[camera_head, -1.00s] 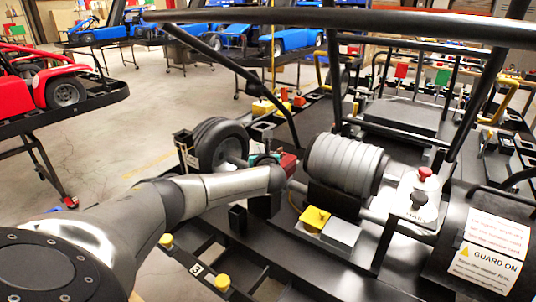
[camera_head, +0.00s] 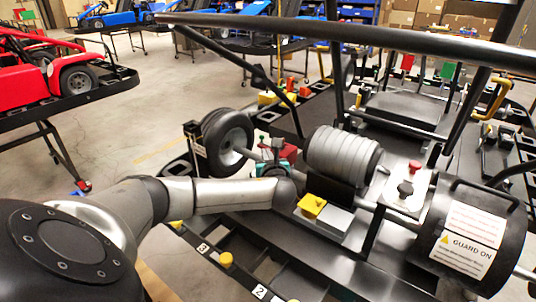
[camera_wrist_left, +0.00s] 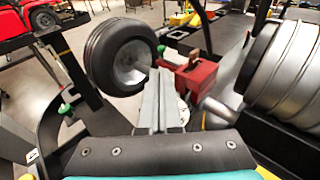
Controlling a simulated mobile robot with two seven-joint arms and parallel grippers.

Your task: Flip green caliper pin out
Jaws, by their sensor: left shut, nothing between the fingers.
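The red caliper (camera_wrist_left: 193,88) sits beside the axle between the black wheel (camera_wrist_left: 103,57) and the grey ribbed drum (camera_wrist_left: 285,65). A small green tip (camera_wrist_left: 161,49), which looks like the caliper pin's end, shows at the caliper's wheel side. In the head view the caliper (camera_head: 288,152) shows partly behind my left gripper (camera_head: 277,143). My left gripper (camera_wrist_left: 160,72) is shut and empty, its grey fingertips just in front of the caliper and the green tip. I cannot tell whether they touch. My right gripper is not in view.
Another green knob (camera_wrist_left: 66,108) stands at the left of the wrist view. The wheel (camera_head: 228,140) is close left of the gripper. A yellow block (camera_head: 311,206) and a black guard cylinder (camera_head: 470,235) lie to the right. A black frame bar (camera_head: 350,33) crosses above.

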